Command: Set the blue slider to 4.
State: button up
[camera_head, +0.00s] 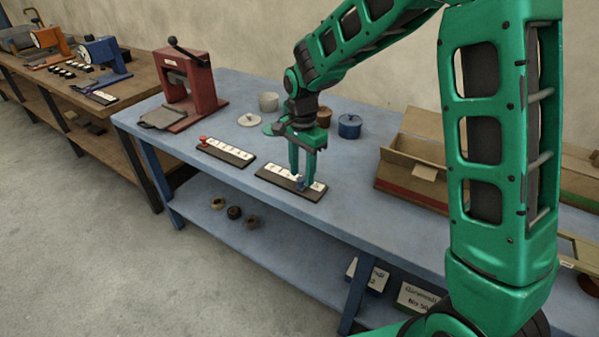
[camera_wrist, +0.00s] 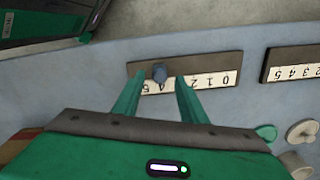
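The blue slider's knob (camera_wrist: 160,73) stands on a dark board with a white number strip (camera_wrist: 205,82). In the wrist view the numbers run from 0 at the right towards the left, and the knob is beside what looks like the 4. A finger hides part of the strip. In the head view the board (camera_head: 272,180) lies near the table's front edge, with the knob (camera_head: 301,184) towards its right end. My gripper (camera_wrist: 158,77) is open, with one finger on each side of the knob and visible gaps between. It also shows in the head view (camera_head: 301,177).
A second slider with a red knob (camera_head: 204,140) lies to the left. A red press (camera_head: 187,88) stands further left. A blue pot (camera_head: 350,126) and pale round pieces (camera_head: 250,120) are behind, and an open cardboard box (camera_head: 415,165) is at the right.

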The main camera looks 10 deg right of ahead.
aim_at(303, 178)
notch_tip(303, 178, up, 10)
jog(key=shift+r, duration=0.15)
dwell(0.3)
jog(key=shift+d, duration=0.15)
jog(key=s+d+r+n, duration=0.1)
jog(key=s+d, duration=0.6)
jog(key=d, duration=0.2)
jog(key=s+d+r+n, duration=0.1)
jog(key=s+d+r, duration=0.1)
jog(key=s+d, duration=0.55)
jog(key=s+d+f+n, duration=0.1)
jog(key=s+d, duration=0.3)
jog(key=s, duration=0.5)
jog(key=s+d+f+n, duration=0.2)
jog(key=s+d, duration=0.3)
jog(key=s, duration=0.4)
jog(key=shift+s+f+n, duration=0.3)
jog(key=shift+s+f, duration=0.05)
